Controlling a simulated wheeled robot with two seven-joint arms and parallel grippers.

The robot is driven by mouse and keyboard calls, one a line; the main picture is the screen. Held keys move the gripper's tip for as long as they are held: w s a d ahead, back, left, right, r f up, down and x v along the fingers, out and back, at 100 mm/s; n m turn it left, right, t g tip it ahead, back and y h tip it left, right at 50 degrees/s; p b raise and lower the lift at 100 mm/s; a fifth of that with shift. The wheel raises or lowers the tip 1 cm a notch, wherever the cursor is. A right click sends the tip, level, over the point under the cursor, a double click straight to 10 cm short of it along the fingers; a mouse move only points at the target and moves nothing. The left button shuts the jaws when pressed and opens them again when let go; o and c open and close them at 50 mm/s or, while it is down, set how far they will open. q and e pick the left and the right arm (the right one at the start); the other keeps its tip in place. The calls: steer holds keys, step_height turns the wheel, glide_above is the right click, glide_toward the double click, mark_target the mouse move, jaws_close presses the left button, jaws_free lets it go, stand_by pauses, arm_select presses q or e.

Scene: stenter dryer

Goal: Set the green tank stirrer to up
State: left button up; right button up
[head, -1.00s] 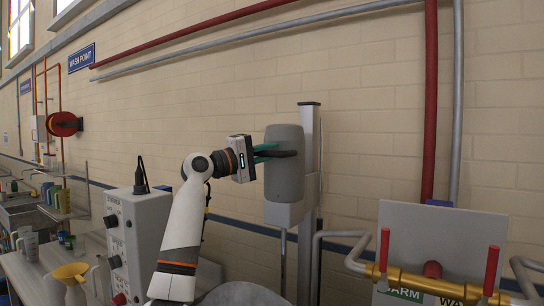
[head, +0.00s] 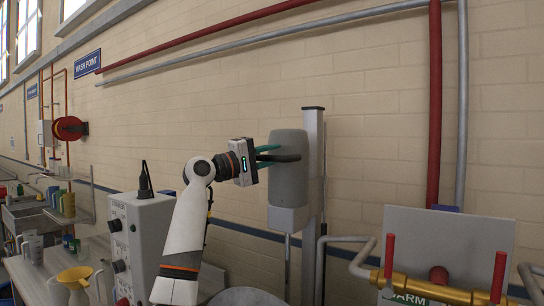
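The tank stirrer (head: 288,185) is a grey rounded motor head on an upright grey post (head: 313,180). A thin shaft (head: 288,250) runs down from it. A dark bar-like handle (head: 288,158) sticks out at its front. My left gripper (head: 267,155) is at the left side of the head, with its teal fingers above and below the handle. I cannot tell whether they press on it. No green tank body shows; a grey round rim (head: 245,298) is cut off at the bottom edge. My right gripper is not in view.
A control box (head: 140,235) with knobs stands left of my arm, beside a bench with a yellow funnel (head: 74,276) and jugs. At right are a grey panel (head: 450,240), a brass pipe with red handles (head: 389,252), and bent grey rails. Pipes run along the brick wall.

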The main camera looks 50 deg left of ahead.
arm_select(q)
steer(key=b+v, duration=0.6)
steer(key=v, duration=0.5)
steer(key=shift+s, duration=0.25)
steer(key=shift+a, duration=0.1)
